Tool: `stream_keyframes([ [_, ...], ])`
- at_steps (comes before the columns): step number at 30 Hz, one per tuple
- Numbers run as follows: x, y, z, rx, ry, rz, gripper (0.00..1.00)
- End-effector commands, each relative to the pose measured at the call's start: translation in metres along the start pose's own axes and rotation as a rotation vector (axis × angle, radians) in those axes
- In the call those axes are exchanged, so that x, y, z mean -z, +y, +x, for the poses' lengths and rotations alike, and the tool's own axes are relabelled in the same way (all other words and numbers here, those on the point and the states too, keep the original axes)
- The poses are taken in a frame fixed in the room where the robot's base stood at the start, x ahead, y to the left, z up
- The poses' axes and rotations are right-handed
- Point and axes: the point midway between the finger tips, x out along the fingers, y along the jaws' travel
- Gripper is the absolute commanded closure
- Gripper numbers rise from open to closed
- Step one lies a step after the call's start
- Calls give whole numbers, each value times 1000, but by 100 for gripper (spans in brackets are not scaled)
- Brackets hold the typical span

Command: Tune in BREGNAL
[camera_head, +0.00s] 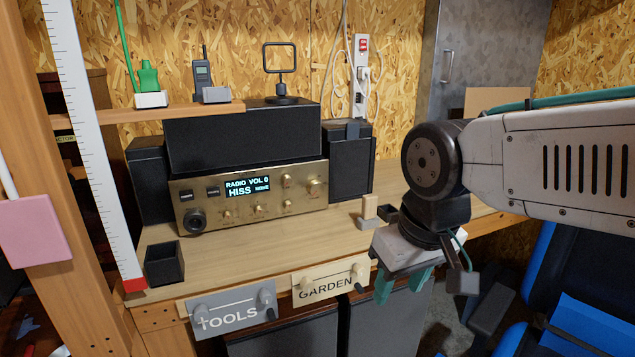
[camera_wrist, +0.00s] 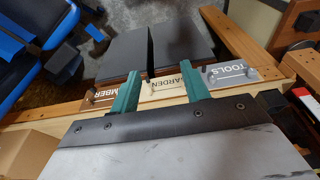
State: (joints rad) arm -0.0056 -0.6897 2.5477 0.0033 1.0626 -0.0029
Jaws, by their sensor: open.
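A brass-fronted radio (camera_head: 330,199) stands on the bench against the back wall. Its lit display (camera_head: 248,187) reads "RADIO VOL 0", "HISS" and "NONE". A large dark knob (camera_head: 195,220) sits at its lower left and a big brass knob (camera_head: 315,187) at its right end. Several small brass knobs (camera_head: 258,210) and two dark buttons (camera_head: 213,192) are on the face; their labels are too small to read. My gripper (camera_head: 402,287) is open and empty, pointing down in front of the bench edge, right of and nearer than the radio. Its green fingers (camera_wrist: 160,80) show in the wrist view above the GARDEN plate.
A black box (camera_head: 244,137) sits on the radio, between dark speakers (camera_head: 349,163). A black cup (camera_head: 164,264) and small wooden block (camera_head: 369,207) stand on the bench. TOOLS (camera_head: 228,318) and GARDEN (camera_head: 325,287) plates line its front. The bench before the radio is mostly clear.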

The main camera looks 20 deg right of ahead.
Motion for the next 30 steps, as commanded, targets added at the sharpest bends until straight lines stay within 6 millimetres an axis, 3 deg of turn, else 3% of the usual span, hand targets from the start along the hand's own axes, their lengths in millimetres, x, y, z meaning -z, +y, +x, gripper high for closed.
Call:
stream_keyframes([
  [9,153,-11,50,21,410,-12,54],
  [18,274,-19,84,23,835,-6,54],
  [24,324,-23,99,10,1103,-1,54],
  [30,345,-24,105,-3,1283,2,54],
])
